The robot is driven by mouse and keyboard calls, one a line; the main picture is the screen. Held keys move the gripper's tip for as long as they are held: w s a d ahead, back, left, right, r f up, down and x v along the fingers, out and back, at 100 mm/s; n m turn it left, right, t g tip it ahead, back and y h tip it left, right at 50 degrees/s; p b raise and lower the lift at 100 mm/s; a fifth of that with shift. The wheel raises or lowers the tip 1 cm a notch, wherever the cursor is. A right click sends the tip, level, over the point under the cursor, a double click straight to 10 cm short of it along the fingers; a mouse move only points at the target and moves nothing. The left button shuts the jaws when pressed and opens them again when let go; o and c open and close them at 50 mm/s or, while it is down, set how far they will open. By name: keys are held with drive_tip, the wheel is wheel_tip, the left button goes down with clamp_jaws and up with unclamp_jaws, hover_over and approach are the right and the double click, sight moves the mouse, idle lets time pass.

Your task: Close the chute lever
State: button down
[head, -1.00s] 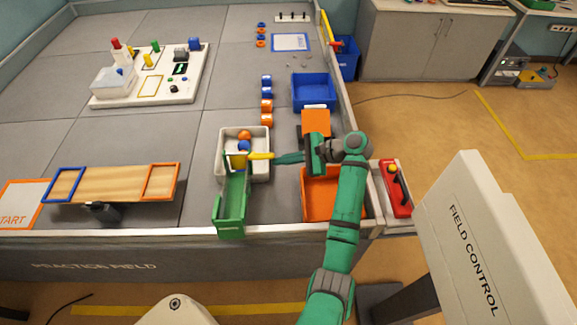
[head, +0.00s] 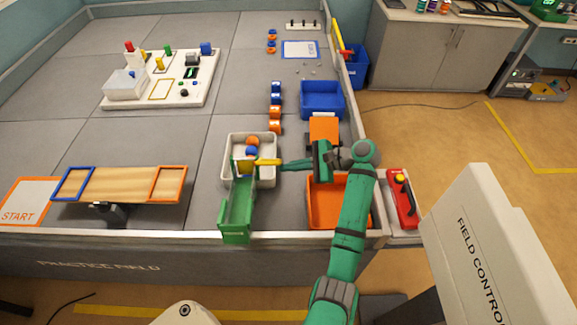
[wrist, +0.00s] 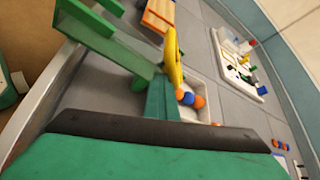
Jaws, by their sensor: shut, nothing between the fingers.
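In the wrist view the lever (wrist: 172,55) stands just beyond the fingers, beside the green chute wall (wrist: 105,38). My gripper (head: 284,164) is shut and empty, its tips at the lever's right end. They look touching or very near; I cannot tell which. The fingers' tips (wrist: 162,88) partly overlap the lever's lower end in the wrist view.
The white bin (head: 226,150) holds orange and blue balls. An orange bin (head: 322,218) lies under my arm and a blue bin (head: 322,98) farther back.

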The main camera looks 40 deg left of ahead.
drive_tip(key=w+d, duration=0.5)
drive_tip(key=w, duration=0.2)
drive_tip(key=shift+w+d+r, duration=0.2)
drive_tip(key=shift+d+r, duration=0.2)
drive_tip(key=shift+r, duration=0.05)
